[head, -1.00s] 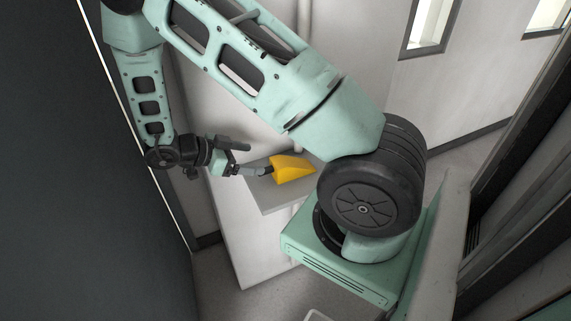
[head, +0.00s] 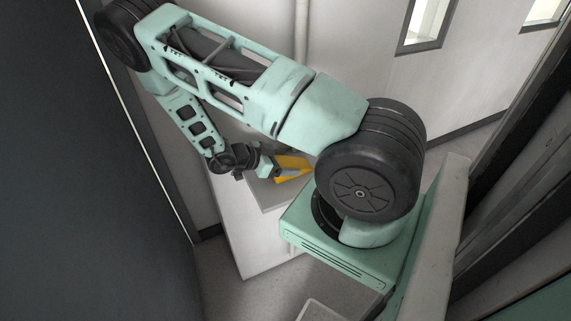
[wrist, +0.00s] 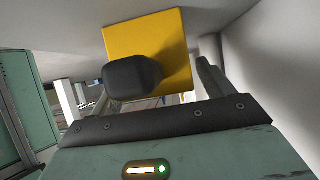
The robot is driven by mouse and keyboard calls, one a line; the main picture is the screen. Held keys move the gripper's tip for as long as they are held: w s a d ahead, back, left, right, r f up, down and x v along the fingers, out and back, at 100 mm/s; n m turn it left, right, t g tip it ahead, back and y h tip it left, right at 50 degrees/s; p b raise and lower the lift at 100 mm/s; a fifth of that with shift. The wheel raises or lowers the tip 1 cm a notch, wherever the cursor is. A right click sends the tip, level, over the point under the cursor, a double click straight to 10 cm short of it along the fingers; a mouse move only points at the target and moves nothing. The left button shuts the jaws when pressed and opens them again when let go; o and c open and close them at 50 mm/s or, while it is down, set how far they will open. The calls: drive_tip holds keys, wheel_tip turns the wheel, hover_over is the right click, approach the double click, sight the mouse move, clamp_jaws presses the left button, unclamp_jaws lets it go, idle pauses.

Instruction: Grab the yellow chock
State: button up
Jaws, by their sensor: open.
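In the wrist view the chock (wrist: 150,40) shows as a yellow square face just past the jaws. One dark finger of my gripper (wrist: 172,76) lies in front of this face and the other stands at its right edge. The jaws are apart. I cannot tell whether the fingers touch the chock or straddle it.
A tall dark panel (head: 90,180) stands close at the left. A white wall (head: 460,90) with windows is behind. The floor (head: 235,290) at the bottom is mostly clear.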

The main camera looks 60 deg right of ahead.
drive_tip(key=shift+d+f, duration=0.1)
drive_tip(key=c, duration=1.4)
drive_tip(key=shift+r, duration=0.2)
